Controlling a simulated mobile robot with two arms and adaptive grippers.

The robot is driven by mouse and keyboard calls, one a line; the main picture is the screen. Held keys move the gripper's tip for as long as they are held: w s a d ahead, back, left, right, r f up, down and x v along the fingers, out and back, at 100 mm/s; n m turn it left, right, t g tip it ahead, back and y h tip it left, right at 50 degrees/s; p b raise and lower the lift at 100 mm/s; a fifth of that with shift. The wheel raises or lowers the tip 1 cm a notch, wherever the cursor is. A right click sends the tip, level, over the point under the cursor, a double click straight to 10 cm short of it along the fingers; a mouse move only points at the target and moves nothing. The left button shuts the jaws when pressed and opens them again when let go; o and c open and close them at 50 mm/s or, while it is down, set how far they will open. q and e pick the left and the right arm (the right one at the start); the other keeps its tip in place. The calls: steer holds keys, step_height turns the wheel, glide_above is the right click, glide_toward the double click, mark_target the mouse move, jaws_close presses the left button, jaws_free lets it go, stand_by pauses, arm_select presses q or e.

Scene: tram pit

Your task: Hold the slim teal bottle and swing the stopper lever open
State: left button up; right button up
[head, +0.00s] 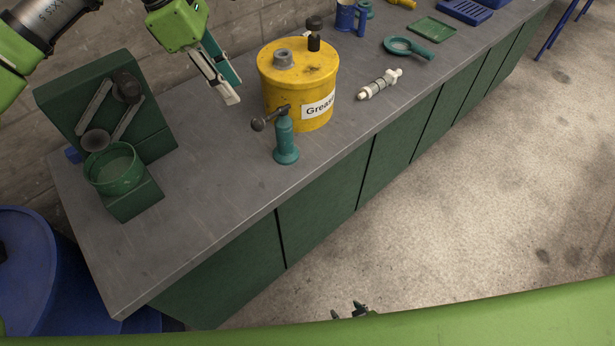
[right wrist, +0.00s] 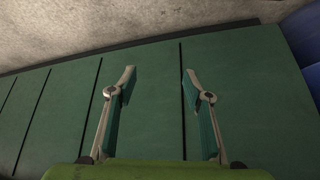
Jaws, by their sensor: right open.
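The slim teal bottle (head: 285,138) stands upright on the grey bench top, just in front of the yellow grease drum. A dark stopper lever (head: 270,117) sits at its top, and its round knob sticks out to the left. My left gripper (head: 232,98) hangs above the bench, up and left of the bottle and apart from it. Its fingers overlap in the head view, so its opening is unclear. My right gripper (right wrist: 157,76) is open and empty in the right wrist view, with green cabinet fronts behind it. Only its dark tips (head: 352,310) show at the head view's bottom edge.
The yellow drum (head: 272,75) stands right behind the bottle. A green press-like stand (head: 150,143) with a green bowl (head: 130,182) is at the left. A white cylindrical part (head: 379,84) and a teal magnifier (head: 408,48) lie to the right. The bench front is clear.

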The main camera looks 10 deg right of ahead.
steer(key=w+a+r+t+y, duration=0.1)
steer(key=w+a+r+t, duration=0.3)
steer(key=w+r, duration=0.7)
steer(key=t+y, duration=0.3)
steer(key=t, duration=0.4)
glide_toward(288, 141)
steer(key=x, duration=1.1)
steer(key=shift+w+a, duration=0.1)
steer(key=shift+w, duration=0.1)
steer(key=c, duration=0.3)
steer(key=shift+c, duration=0.2)
jaws_close()
